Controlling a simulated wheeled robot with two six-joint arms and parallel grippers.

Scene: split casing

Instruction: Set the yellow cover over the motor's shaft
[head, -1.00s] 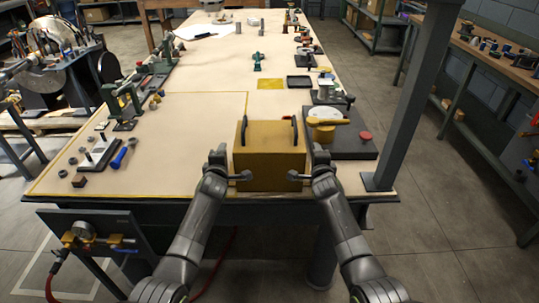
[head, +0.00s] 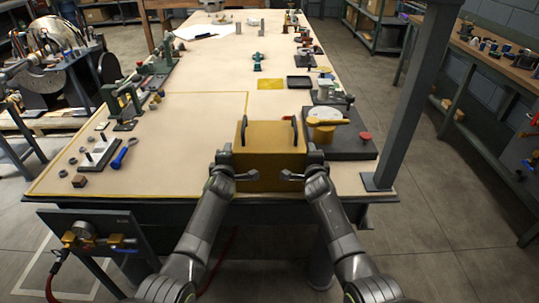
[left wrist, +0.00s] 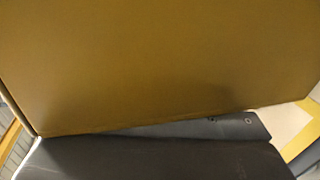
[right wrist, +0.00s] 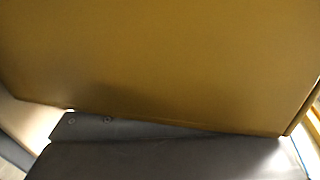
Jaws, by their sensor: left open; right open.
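The yellow cover (head: 270,160), a mustard box with two black handles on top, stands upright at the table's near edge. My left gripper (head: 236,167) is open at its near left corner, and my right gripper (head: 303,166) is open at its near right corner. One finger of each reaches across the box's near face. The yellow wall fills most of the left wrist view (left wrist: 160,60) and the right wrist view (right wrist: 160,60), with a dark finger below. Whether the fingers touch it, I cannot tell. No motor shaft can be made out clearly; the box hides what is behind it.
Right of the box, a dark plate (head: 352,148) bears a round yellow part (head: 323,132) with a pale disc and a red knob (head: 365,136). A grey post (head: 408,100) rises at the right. A block with pegs (head: 97,154) and a blue tool (head: 124,154) lie left.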

